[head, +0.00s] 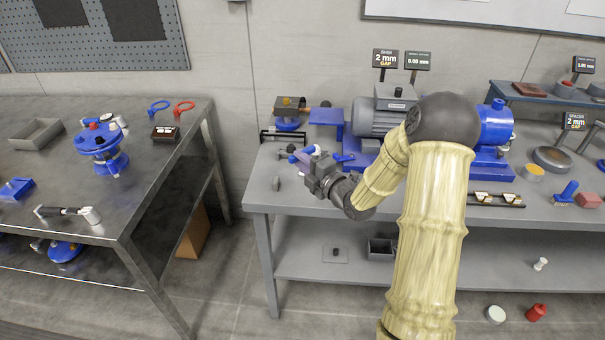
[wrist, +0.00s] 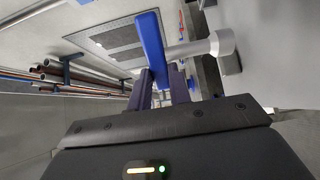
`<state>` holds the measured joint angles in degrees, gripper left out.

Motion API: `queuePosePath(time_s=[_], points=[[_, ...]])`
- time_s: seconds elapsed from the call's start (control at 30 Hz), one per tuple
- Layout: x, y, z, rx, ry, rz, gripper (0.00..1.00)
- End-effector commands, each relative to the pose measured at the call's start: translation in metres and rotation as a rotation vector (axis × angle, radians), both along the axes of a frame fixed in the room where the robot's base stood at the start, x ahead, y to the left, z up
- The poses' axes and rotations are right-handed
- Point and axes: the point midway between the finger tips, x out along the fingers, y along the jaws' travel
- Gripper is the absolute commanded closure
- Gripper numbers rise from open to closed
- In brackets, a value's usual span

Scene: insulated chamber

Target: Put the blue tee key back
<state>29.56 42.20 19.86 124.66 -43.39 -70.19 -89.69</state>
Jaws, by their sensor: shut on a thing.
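The blue tee key (wrist: 151,42) is held in my gripper (wrist: 163,88). In the wrist view its blue bar stands up from between the dark fingers, and a pale grey shaft with a wider end points right. In the head view my gripper (head: 308,164) is over the left end of the grey bench (head: 268,195), and the key shows only as small blue and pale parts at the fingers. I cannot tell which place belongs to the key.
A black wire rack (head: 270,134) and a blue stand (head: 290,123) are behind my gripper. A grey-and-blue motor unit (head: 378,117) stands to the right on the bench. A metal table (head: 150,190) with a blue valve (head: 101,139) is left, across a floor gap.

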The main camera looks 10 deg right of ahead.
Motion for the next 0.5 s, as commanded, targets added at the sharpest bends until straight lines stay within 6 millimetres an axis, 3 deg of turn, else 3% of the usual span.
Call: queuePosePath(time_s=[0.3, 0.5], points=[[0.0, 0.0, -0.034, 0.003, 0.003, -0.001, 1.0], [0.0, 0.0, -0.041, 0.0, -0.001, -0.001, 1.0]])
